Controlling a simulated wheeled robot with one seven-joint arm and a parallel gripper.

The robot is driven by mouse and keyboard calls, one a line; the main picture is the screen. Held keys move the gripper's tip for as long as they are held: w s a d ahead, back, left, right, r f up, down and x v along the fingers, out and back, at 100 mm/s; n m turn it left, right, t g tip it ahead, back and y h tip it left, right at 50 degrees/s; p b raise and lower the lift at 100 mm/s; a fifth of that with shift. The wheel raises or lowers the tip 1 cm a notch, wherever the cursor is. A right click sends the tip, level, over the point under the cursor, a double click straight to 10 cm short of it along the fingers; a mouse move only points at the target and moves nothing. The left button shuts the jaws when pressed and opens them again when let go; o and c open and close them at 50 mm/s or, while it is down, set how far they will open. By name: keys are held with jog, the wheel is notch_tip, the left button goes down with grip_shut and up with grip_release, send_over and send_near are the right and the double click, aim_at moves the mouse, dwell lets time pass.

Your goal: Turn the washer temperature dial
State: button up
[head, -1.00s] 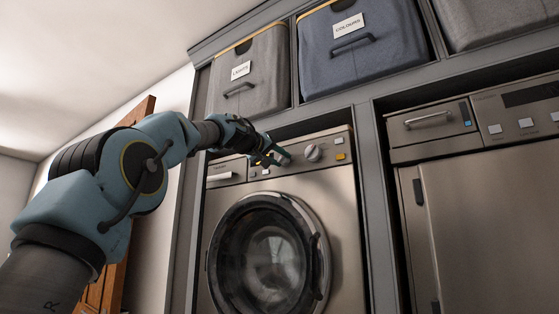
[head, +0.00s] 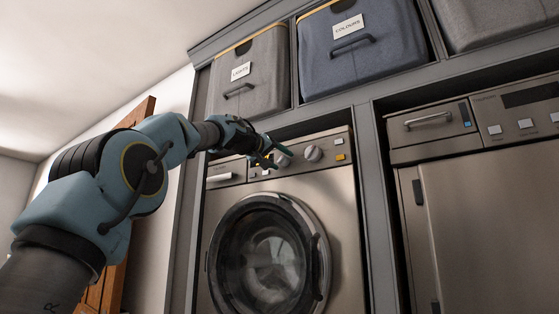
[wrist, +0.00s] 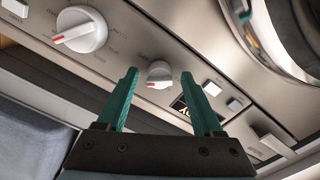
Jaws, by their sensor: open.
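The washer (head: 335,195) has two round white dials with red pointer marks. The larger dial (wrist: 82,29) has printed words around it and also shows in the head view (head: 313,153). The smaller dial (wrist: 159,74) shows between my fingertips in the wrist view; in the head view it is partly hidden by my gripper (head: 279,157). Its markings are too small to read, so I cannot tell by label which dial sets temperature. My gripper (wrist: 161,84) is open and empty, its green fingers either side of the smaller dial in the picture, apparently not touching it.
Small buttons and a dark display (wrist: 181,108) sit beside the smaller dial. The round washer door (head: 262,255) is below, shut. Fabric bins (head: 262,60) stand on the shelf above. A second appliance (head: 490,210) is to the right.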

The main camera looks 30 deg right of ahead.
jog(key=b+v, duration=0.6)
jog(key=v, duration=0.4)
jog(key=shift+s+a, duration=0.15)
jog(key=shift+a, duration=0.2)
